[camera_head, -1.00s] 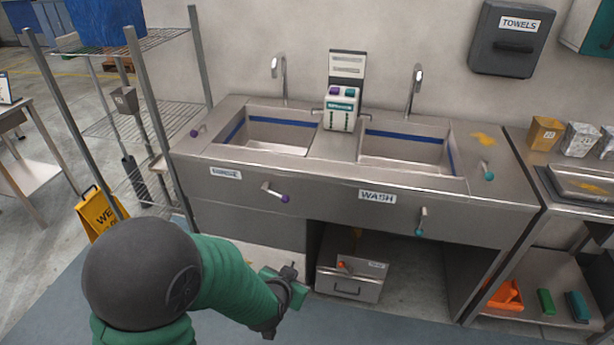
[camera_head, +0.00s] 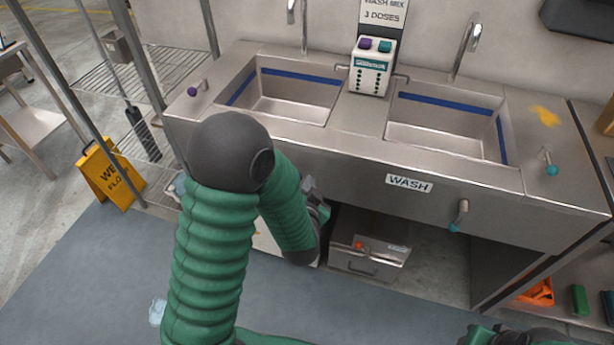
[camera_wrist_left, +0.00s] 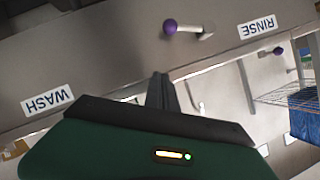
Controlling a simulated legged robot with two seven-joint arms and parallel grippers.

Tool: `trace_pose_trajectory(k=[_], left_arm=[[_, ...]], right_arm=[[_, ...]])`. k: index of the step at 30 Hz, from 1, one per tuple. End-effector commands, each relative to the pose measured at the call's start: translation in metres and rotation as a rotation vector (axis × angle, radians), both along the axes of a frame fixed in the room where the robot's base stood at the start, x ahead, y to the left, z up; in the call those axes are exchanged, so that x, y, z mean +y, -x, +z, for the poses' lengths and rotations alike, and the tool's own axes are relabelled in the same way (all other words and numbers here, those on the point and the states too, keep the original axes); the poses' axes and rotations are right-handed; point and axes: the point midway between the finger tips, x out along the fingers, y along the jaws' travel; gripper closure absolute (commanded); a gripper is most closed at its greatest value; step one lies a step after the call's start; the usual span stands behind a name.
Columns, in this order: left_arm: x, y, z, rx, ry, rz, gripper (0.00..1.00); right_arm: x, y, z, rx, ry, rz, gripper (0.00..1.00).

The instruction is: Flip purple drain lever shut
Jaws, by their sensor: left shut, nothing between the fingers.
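The purple drain lever (camera_wrist_left: 188,28) is on the sink's front panel, between the RINSE label (camera_wrist_left: 257,26) and the WASH label (camera_wrist_left: 47,99) in the left wrist view. Its arm lies roughly sideways, with the purple knob on the WASH side. In the head view my left arm hides it. My left gripper (camera_wrist_left: 160,82) is shut and empty, apart from the lever and pointing toward the front panel. In the head view it shows at the sink front (camera_head: 318,200). Part of my right arm's end (camera_head: 490,336) shows at the bottom right; its fingers are not clear.
Another purple-knobbed lever (camera_head: 199,88) stands on the sink top at left. Teal-knobbed levers are on the front panel (camera_head: 460,214) and the right deck (camera_head: 549,162). A metal box (camera_head: 368,257) sits under the sink. A yellow wet-floor sign (camera_head: 108,178) stands at left.

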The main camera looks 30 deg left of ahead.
Motion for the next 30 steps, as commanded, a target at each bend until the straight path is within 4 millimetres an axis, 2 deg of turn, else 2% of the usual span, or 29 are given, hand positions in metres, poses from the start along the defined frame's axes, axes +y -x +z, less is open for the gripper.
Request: trace_pose_trajectory(k=[5,15,21,30], left_arm=[[0.015,-0.022,-0.011,-0.002,0.002,0.006,1.00],[0.044,-0.080,-0.039,0.001,0.000,0.004,1.00],[0.058,-0.069,-0.063,0.000,0.000,0.001,1.00],[0.060,-0.067,-0.067,-0.001,-0.001,0.000,1.00]], right_arm=[[0.000,0.000,-0.003,0.000,0.000,0.001,0.64],[0.000,0.000,-0.010,0.000,0.000,0.001,0.64],[0.000,0.000,-0.014,0.000,0.000,0.001,0.64],[0.000,0.000,-0.015,0.000,0.000,0.001,0.64]])
